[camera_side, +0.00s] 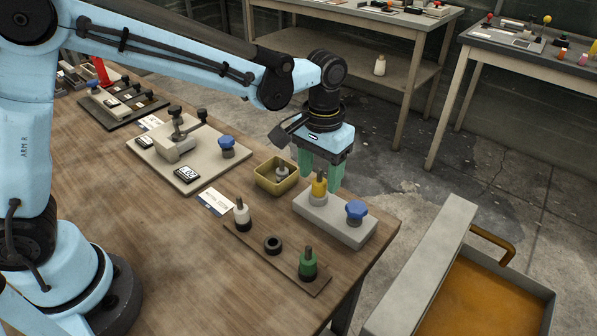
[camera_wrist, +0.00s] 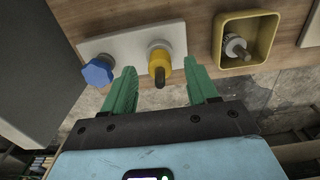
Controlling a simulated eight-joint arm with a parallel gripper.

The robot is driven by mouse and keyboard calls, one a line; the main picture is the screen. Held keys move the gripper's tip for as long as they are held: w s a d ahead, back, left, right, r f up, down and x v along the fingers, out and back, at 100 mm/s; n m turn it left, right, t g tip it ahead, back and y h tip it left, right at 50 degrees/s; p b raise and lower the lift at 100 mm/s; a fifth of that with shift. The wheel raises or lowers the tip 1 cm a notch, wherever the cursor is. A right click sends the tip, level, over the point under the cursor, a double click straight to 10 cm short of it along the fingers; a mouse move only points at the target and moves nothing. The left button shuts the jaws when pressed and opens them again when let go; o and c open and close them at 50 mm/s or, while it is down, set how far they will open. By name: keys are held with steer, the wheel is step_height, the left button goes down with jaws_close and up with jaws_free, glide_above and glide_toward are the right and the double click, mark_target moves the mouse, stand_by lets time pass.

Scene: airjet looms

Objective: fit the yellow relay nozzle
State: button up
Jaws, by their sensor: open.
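The yellow relay nozzle (camera_side: 319,190) stands upright in the collar of a pale grey block (camera_side: 340,229) near the table's right edge. A blue knob (camera_side: 356,210) sits on the same block. In the wrist view the yellow nozzle (camera_wrist: 158,62) shows with its dark tip towards me, and the blue knob (camera_wrist: 97,71) is to its left. My gripper (camera_side: 320,180) is open, its green fingers pointing down on either side of the nozzle. In the wrist view a gap shows between each finger of my gripper (camera_wrist: 161,75) and the nozzle.
A small yellow bin (camera_side: 268,181) holding a white-and-grey nozzle (camera_side: 282,172) stands beside the block. A wooden rack (camera_side: 262,250) in front holds a white nozzle (camera_side: 241,215), an empty dark ring (camera_side: 272,244) and a green nozzle (camera_side: 308,264). A beige fixture plate (camera_side: 205,180) lies further left.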

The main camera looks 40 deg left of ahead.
step_height(320, 180, up, 12)
stand_by(0.6)
steer(key=s+a+f+t, duration=0.2)
steer(key=s+a+t, duration=0.1)
steer(key=s+a, duration=0.3)
steer(key=s+a+f+t, duration=0.3)
steer(key=s+a, duration=0.3)
steer(key=a, duration=0.2)
steer(key=shift+f+t, duration=0.35)
steer(key=shift+t, duration=0.25)
